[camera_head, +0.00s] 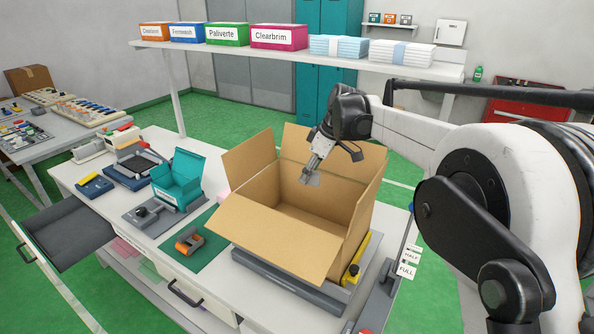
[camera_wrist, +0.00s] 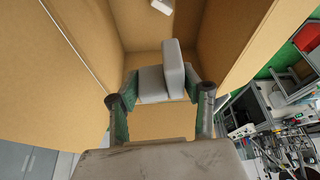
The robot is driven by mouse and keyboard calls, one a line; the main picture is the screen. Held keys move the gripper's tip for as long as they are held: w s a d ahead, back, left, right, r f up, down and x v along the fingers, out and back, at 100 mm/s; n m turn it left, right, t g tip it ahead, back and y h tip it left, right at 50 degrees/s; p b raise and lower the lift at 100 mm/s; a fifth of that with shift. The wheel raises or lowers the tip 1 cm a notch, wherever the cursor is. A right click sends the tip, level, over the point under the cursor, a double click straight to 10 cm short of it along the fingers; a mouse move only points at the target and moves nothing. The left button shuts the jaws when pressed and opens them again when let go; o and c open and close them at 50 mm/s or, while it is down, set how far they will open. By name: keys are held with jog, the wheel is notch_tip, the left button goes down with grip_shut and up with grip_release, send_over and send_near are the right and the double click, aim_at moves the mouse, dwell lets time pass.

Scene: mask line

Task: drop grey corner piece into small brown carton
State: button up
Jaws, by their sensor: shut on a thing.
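My gripper (camera_head: 313,170) is shut on the grey corner piece (camera_head: 308,180), an L-shaped block. In the wrist view the grey corner piece (camera_wrist: 152,80) sits between the two green-padded fingertips of my gripper (camera_wrist: 162,88). The brown carton (camera_head: 268,234) stands open on the bench with its flaps spread. My gripper points down into its mouth, and the piece is held there, apart from the walls as far as I can tell. The carton's inner walls (camera_wrist: 95,50) fill much of the wrist view.
The carton stands on a grey platform (camera_head: 275,283) with a yellow tape dispenser (camera_head: 352,274) beside it. An orange-and-grey tool (camera_head: 189,240) lies on a green mat to the left. A teal box (camera_head: 178,182) is behind it. A shelf (camera_head: 285,54) with boxes runs behind the bench.

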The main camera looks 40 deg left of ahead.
aim_at(311, 184)
jog(key=shift+w+d+f+b, duration=0.1)
jog(key=shift+f+b, duration=0.65)
jog(key=shift+f, duration=1.5)
jog(key=o, duration=0.9)
jog(key=shift+r, duration=0.1)
jog(key=v, duration=1.2)
